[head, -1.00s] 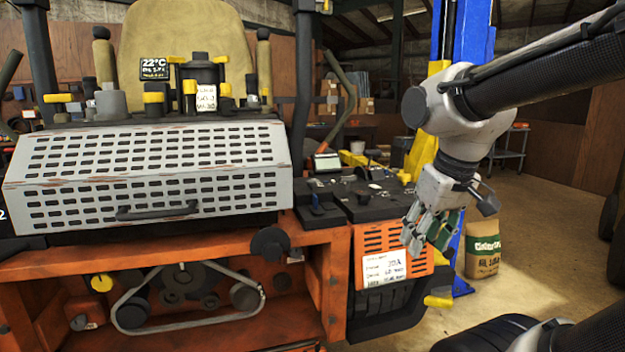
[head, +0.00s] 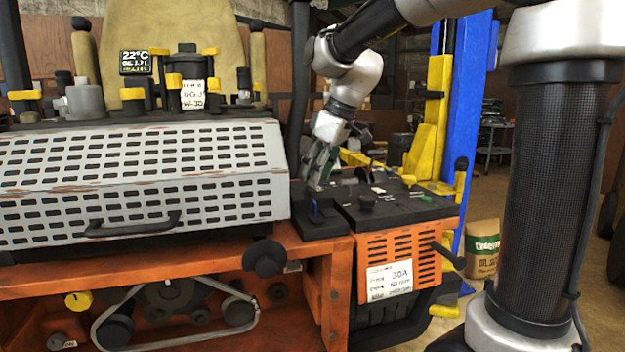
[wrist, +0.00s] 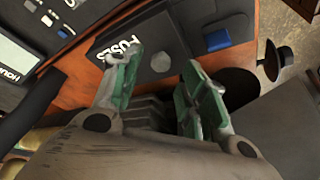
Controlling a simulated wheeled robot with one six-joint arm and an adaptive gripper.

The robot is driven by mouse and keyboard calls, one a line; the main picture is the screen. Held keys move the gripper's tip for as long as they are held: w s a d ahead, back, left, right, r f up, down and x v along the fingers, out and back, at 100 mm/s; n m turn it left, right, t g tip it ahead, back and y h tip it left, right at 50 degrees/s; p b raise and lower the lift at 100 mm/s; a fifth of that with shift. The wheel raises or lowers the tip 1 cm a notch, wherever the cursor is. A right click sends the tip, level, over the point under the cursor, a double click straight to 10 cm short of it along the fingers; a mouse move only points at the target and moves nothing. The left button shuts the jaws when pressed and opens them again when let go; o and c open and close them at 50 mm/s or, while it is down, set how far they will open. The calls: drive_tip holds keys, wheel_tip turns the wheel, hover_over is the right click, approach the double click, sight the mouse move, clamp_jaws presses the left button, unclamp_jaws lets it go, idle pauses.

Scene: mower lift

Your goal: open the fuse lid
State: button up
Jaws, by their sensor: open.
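A black fuse box (head: 320,227) sits at the left end of the dark console top, right of the perforated grey cover. The lid looks closed. My gripper (head: 318,172) is above the fuse box, pointing down. In the wrist view my gripper (wrist: 163,66) has its green-padded fingers apart with nothing held between them. The fingers hide part of the box.
A perforated grey cover (head: 140,180) with a handle stands left of the fuse box. The console (head: 395,203) to the right has several knobs and labels. A black post (head: 299,90) rises behind. A blue lift column (head: 474,110) stands further right.

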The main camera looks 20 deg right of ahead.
sight(308, 193)
drive_tip(key=shift+x, duration=1.35)
clamp_jaws()
drive_tip(key=shift+r, duration=0.15)
